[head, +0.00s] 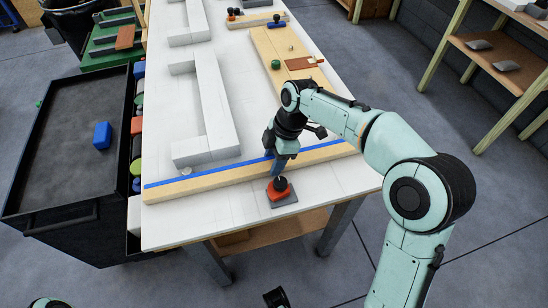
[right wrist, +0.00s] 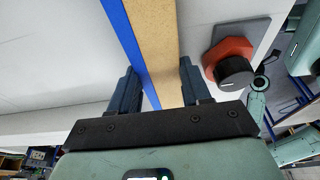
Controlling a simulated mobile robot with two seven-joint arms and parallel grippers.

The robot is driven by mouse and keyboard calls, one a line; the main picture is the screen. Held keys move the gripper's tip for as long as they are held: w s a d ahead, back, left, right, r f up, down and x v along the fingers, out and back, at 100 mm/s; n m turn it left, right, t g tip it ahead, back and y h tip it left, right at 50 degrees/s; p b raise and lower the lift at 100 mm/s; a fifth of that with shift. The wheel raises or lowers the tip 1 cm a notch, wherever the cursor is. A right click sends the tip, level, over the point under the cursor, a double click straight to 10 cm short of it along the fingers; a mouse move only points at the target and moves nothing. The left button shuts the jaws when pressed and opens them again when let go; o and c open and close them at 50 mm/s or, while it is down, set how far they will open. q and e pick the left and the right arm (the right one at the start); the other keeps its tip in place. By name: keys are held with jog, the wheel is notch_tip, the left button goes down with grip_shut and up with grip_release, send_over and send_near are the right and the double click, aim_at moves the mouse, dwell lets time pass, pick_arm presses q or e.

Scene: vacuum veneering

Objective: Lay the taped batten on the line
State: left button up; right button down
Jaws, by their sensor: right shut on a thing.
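The taped batten (head: 205,182) is a long pale wooden strip with blue tape along its far edge. In the head view it spans the near end of the white table (head: 330,185). My right gripper (head: 278,168) is shut on it, right of its middle. In the right wrist view the two dark fingers of the gripper (right wrist: 158,85) stand on either side of the batten (right wrist: 152,40), the tape on the left. I cannot tell whether the batten touches the table. I cannot make out a separate line.
A red clamp-like piece with a black knob (head: 280,188) sits on a grey plate close on the near side of the batten. Grey U-shaped blocks (head: 220,110) lie behind it. A wooden board (head: 270,45) is farther back. A black cart (head: 60,150) stands at left.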

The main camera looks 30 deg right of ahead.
jog(key=shift+c, duration=2.2)
grip_release()
jog(key=shift+f, duration=0.1)
pick_arm(q)
jog(key=r+p, duration=0.1)
jog(key=s+r+p, duration=0.1)
jog(key=p, duration=0.1)
jog(key=shift+s+r+g, duration=0.1)
jog(key=shift+r+g, duration=0.15)
jog(key=shift+g, duration=0.05)
pick_arm(e)
jog(key=w+v, duration=0.1)
jog(key=v, duration=1.2)
jog(key=shift+s+r, duration=0.25)
jog(key=shift+s, duration=0.2)
pick_arm(q)
jog(key=shift+s, duration=0.1)
pick_arm(e)
jog(key=shift+s, duration=0.1)
